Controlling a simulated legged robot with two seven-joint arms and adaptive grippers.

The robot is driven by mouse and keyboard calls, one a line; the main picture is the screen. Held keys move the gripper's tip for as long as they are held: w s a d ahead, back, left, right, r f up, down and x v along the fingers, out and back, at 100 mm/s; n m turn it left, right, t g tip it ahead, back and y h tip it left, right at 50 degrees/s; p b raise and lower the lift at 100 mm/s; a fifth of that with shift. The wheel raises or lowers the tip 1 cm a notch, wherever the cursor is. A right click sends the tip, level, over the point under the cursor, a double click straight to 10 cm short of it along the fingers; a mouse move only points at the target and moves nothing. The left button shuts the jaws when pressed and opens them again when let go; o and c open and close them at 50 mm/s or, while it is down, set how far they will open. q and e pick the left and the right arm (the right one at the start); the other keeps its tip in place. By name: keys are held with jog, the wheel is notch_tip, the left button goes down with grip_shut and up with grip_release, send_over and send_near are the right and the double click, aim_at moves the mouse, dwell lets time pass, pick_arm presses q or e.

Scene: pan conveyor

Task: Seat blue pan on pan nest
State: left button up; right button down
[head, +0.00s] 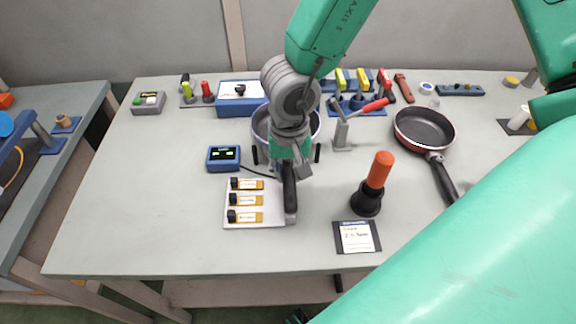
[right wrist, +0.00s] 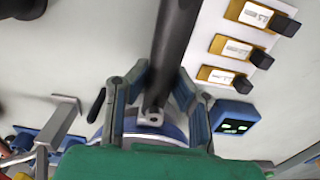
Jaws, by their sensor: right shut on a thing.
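The blue pan (head: 259,124) has a grey inside and lies at the back middle of the table, partly hidden behind my right arm. Its black handle (head: 290,195) points toward the front; it runs up the middle of the right wrist view (right wrist: 174,40). My right gripper (head: 290,160) is shut on the handle close to the pan; its two fingers flank the handle in the wrist view (right wrist: 163,88). Short black posts (head: 317,152) stand at the pan's front edge and may belong to the pan nest. Whether the pan rests on them is hidden. My left gripper is not in view.
A white board with yellow labelled pieces (head: 234,210) lies left of the handle, beside a blue display box (head: 223,157). A grey stand with a red lever (head: 343,132) is right of the pan. A red-rimmed pan (head: 425,129) and orange-handled tool (head: 379,175) stand farther right.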

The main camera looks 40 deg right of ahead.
jog(key=shift+f, duration=0.75)
jog(key=c, duration=1.3)
grip_release()
jog(key=shift+c, duration=0.2)
